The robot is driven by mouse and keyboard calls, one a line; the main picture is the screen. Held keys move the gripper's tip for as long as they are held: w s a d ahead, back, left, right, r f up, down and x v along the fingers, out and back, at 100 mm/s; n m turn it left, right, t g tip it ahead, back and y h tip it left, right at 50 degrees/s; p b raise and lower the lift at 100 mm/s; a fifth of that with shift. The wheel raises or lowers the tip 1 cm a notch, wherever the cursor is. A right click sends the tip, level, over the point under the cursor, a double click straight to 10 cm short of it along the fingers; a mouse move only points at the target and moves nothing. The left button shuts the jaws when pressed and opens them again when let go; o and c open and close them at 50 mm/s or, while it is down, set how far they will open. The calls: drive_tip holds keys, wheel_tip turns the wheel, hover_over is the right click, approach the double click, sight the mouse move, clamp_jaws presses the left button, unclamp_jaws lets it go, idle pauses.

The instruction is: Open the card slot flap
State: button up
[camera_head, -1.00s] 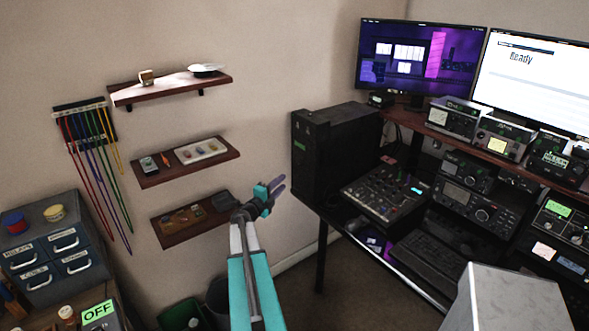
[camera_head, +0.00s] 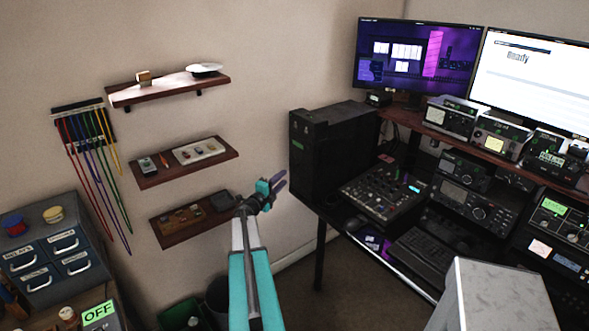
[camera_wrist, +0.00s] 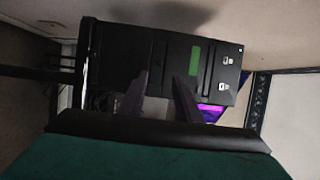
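A black computer tower (camera_head: 330,150) stands at the left end of the desk. In the wrist view the tower (camera_wrist: 125,58) shows a dark face with a green label (camera_wrist: 195,58) and small pale icons (camera_wrist: 226,61) near one edge. I cannot clearly make out a card slot flap on it. My gripper (camera_head: 281,180) is in front of and left of the tower, apart from it. In the wrist view my gripper (camera_wrist: 160,80) has its two dark fingers apart with nothing held between them, pointing toward the tower.
The desk (camera_head: 330,217) holds a mixer (camera_head: 384,192), a keyboard (camera_head: 424,252) and radios (camera_head: 468,200). Wall shelves (camera_head: 183,162) with small items are at left, close to my arm. Drawers (camera_head: 45,262) stand lower left. A bin (camera_head: 218,298) is on the floor below.

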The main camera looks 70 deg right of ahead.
sight(299, 165)
drive_tip(key=s+d+p, duration=0.2)
drive_tip(key=d+p, duration=0.1)
drive_tip(key=d, duration=0.7)
drive_tip(key=shift+d+p, duration=0.35)
drive_tip(key=shift+p, duration=0.05)
